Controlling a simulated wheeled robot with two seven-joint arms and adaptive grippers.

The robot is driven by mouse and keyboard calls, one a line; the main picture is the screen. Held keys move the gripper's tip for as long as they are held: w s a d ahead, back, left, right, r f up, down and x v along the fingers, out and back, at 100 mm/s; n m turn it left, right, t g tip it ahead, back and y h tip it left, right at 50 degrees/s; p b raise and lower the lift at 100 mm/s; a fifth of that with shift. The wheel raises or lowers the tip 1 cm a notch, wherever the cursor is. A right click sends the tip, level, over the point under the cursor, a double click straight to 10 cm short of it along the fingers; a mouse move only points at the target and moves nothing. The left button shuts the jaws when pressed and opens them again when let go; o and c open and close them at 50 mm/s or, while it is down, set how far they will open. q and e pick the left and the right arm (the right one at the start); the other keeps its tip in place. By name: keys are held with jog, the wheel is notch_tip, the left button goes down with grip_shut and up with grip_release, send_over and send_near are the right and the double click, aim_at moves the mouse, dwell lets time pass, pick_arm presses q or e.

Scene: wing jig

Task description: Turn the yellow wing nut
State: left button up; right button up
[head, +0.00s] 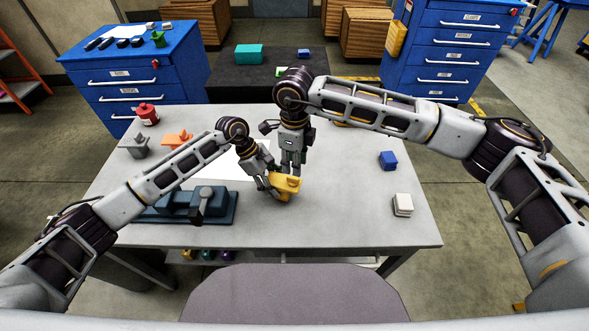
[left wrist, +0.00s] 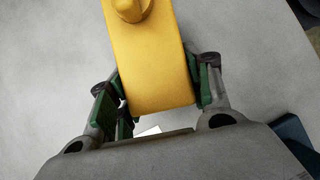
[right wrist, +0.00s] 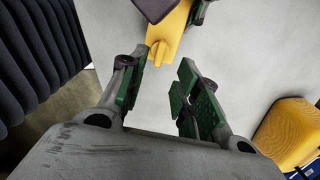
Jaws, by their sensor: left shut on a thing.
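A yellow block (head: 285,186) is held just above the front middle of the table. My left gripper (head: 272,184) is shut on it, with the green finger pads on both sides of the block (left wrist: 158,75) in the left wrist view. The yellow wing nut (left wrist: 128,8) shows partly at the top edge of that view. In the right wrist view the wing nut (right wrist: 158,52) is at the near end of the block. My right gripper (right wrist: 157,88) is open and empty, pointing down, with its fingertips close to the nut. Contact with the nut is not visible.
A blue-grey fixture (head: 190,205) stands left of the block. A blue block (head: 388,160) and a white block (head: 402,205) lie at the right. A red can (head: 147,114), a grey part (head: 134,146) and an orange part (head: 177,138) stand at the left.

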jog(key=shift+r, duration=2.9)
pick_arm(q)
jog(key=shift+f+b, duration=0.15)
jog(key=shift+b, duration=0.35)
pick_arm(e)
jog(key=shift+f, duration=0.55)
pick_arm(q)
jog(key=o, duration=1.5)
jog(key=shift+v, duration=6)
pick_arm(e)
jog(key=shift+r, duration=0.1)
pick_arm(q)
notch_tip(320, 180, up, 9)
jog(key=p, duration=0.9)
pick_arm(e)
notch_tip(320, 180, up, 9)
send_over(294, 178)
jog(key=shift+w, duration=0.1)
